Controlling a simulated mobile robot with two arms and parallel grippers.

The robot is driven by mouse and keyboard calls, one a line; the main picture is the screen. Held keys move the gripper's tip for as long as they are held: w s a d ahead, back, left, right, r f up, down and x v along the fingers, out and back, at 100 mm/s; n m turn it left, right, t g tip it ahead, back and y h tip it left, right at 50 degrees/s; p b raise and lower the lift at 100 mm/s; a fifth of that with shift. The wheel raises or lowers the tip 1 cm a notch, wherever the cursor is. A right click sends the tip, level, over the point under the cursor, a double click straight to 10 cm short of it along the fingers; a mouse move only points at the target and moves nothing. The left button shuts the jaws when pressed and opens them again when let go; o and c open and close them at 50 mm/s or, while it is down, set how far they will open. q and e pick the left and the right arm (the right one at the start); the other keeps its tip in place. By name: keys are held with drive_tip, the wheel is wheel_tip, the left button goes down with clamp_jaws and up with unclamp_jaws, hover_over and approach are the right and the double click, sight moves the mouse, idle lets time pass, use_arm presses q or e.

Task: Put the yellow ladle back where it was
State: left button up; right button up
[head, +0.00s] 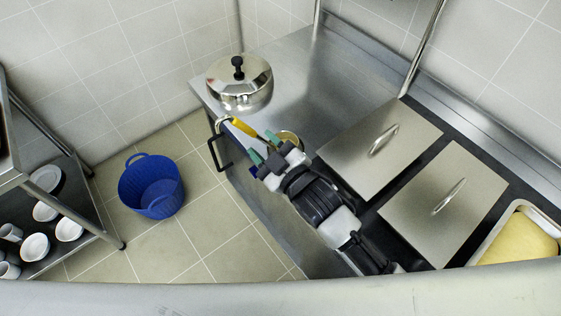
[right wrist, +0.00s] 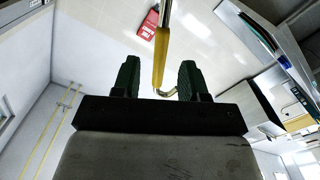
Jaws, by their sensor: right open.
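The yellow ladle (head: 243,127) is at the left edge of the steel counter, between the stockpot and my right gripper. Its handle is yellow with a bent metal hook at the end. A round shiny piece (head: 287,137) shows just behind my gripper; I cannot tell if it is the ladle's bowl. My right gripper (head: 263,147) is open beside the handle in the head view. In the right wrist view the yellow handle (right wrist: 161,56) appears between the two open green fingertips, with its metal shaft above and hook below. My left gripper is out of view.
A lidded steel pot (head: 240,85) stands at the counter's left end. Two flat lids with handles (head: 380,147) and a tray with a yellow block (head: 520,240) are on the right. A blue basket (head: 150,187) is on the floor. A shelf (head: 85,225) holds white dishes.

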drive_tip(key=b+v, duration=0.1)
drive_tip(key=v, duration=0.5)
drive_tip(key=shift+s, duration=0.15)
drive_tip(key=shift+d, duration=0.15)
